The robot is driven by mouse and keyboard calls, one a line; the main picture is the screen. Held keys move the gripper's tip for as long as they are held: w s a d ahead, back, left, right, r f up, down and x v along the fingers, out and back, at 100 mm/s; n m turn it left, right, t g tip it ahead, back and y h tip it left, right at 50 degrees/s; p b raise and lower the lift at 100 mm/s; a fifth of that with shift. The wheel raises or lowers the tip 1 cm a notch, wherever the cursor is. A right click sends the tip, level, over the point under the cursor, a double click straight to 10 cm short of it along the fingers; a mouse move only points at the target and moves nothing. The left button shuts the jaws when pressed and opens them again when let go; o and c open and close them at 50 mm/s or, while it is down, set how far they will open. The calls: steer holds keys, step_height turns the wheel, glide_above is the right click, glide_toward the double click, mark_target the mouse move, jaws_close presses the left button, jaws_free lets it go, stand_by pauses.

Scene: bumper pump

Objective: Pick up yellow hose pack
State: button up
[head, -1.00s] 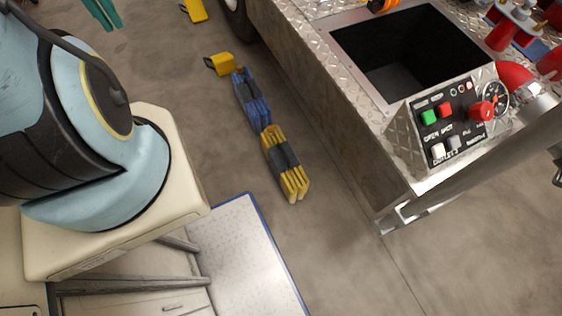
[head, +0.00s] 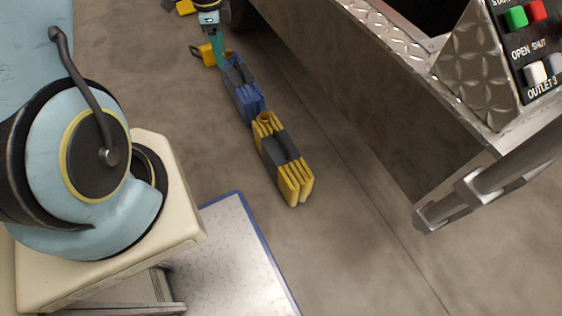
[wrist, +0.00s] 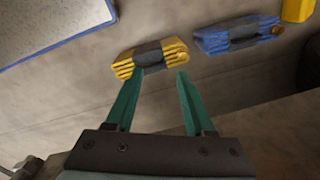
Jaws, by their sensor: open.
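The yellow hose pack (head: 290,178), folded and bound with a dark grey band, lies on the concrete floor in the middle of the head view. In the wrist view the yellow hose pack (wrist: 126,66) is just past my fingertips. My gripper (wrist: 161,74) is open, with two green fingers spread and nothing between them. In the head view my gripper (head: 214,48) is at the top, by the far end of the blue hose pack (head: 243,92).
The blue hose pack (wrist: 238,36) lies end to end with the yellow one. A yellow block (head: 208,55) is behind it. A metal truck body with a control panel (head: 530,45) and a steel bar (head: 490,185) stands right. A blue-edged plate (head: 238,255) is at lower left.

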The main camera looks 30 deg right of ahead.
steer(key=s+d+f+m+b, duration=0.1)
steer(key=d+f+m+b, duration=0.25)
steer(key=f, duration=0.45)
steer(key=s+d+f+m+b, duration=0.2)
steer(key=d+f+m+b, duration=0.15)
steer(key=f, duration=0.45)
steer(key=m+b, duration=0.6)
steer(key=b, duration=0.2)
glide_toward(281, 140)
steer(key=shift+s+a+f+g, duration=0.1)
steer(key=shift+f+g, duration=0.15)
steer(key=shift+g, duration=0.05)
steer(key=shift+m, duration=0.3)
step_height(281, 140, down, 5)
steer(key=shift+f+b, duration=0.1)
steer(key=shift+b, duration=0.8)
steer(key=shift+w+f+b, duration=0.15)
steer(key=shift+f+b, duration=0.4)
steer(key=shift+f, duration=0.8)
steer(key=shift+w+f+b, duration=0.15)
steer(key=shift+f+b, duration=0.35)
steer(key=shift+f, duration=0.85)
jaws_close()
steer(key=shift+d+r, duration=0.1)
steer(key=shift+d, duration=0.15)
